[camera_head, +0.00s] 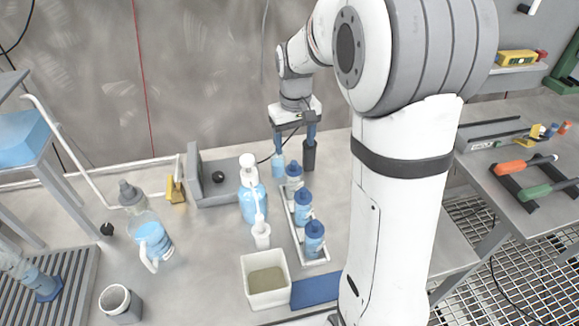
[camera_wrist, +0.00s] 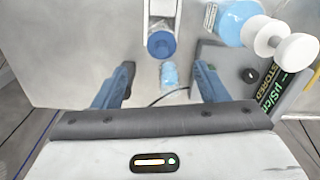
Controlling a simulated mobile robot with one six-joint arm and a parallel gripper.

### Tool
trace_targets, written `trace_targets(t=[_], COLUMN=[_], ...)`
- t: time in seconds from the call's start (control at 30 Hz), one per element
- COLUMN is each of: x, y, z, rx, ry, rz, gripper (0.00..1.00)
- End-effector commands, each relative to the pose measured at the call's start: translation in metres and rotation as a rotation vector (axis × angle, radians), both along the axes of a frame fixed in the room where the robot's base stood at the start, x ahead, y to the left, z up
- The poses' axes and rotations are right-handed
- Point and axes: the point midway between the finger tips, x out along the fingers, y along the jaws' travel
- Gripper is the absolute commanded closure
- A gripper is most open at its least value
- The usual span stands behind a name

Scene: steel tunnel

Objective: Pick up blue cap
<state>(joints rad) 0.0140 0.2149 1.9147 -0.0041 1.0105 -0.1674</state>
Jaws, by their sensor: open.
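My gripper (camera_head: 294,143) is open and points down behind the far end of a white rack; it also shows in the wrist view (camera_wrist: 165,80). Several bottles with dark blue caps stand in the rack. The far bottle's blue cap (camera_head: 294,169) is just in front of my gripper; in the wrist view a blue cap (camera_wrist: 161,43) lies above the gap between the fingers. The middle cap (camera_head: 304,196) and near cap (camera_head: 314,227) are closer to the camera. A small light blue item (camera_wrist: 169,74) shows between the fingers; whether it is touched is unclear.
A white pump bottle with blue liquid (camera_head: 253,203) stands left of the rack (camera_head: 318,262). A grey instrument (camera_head: 218,190) is behind it. A cream bin (camera_head: 266,282) and blue pad (camera_head: 315,291) are in front. A wash bottle (camera_head: 150,235) stands at left.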

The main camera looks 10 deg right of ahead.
Motion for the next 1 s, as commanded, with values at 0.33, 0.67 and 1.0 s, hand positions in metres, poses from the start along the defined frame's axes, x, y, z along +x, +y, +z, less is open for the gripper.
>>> trace_targets(t=[0.33, 0.67, 1.0], x=[-0.001, -0.001, -0.001], y=[0.002, 0.003, 0.003], z=[-0.040, -0.076, -0.076], rx=[0.000, 0.000, 0.000], ry=[0.005, 0.001, 0.001], rz=[0.001, 0.001, 0.001], gripper=[0.33, 0.33, 0.46])
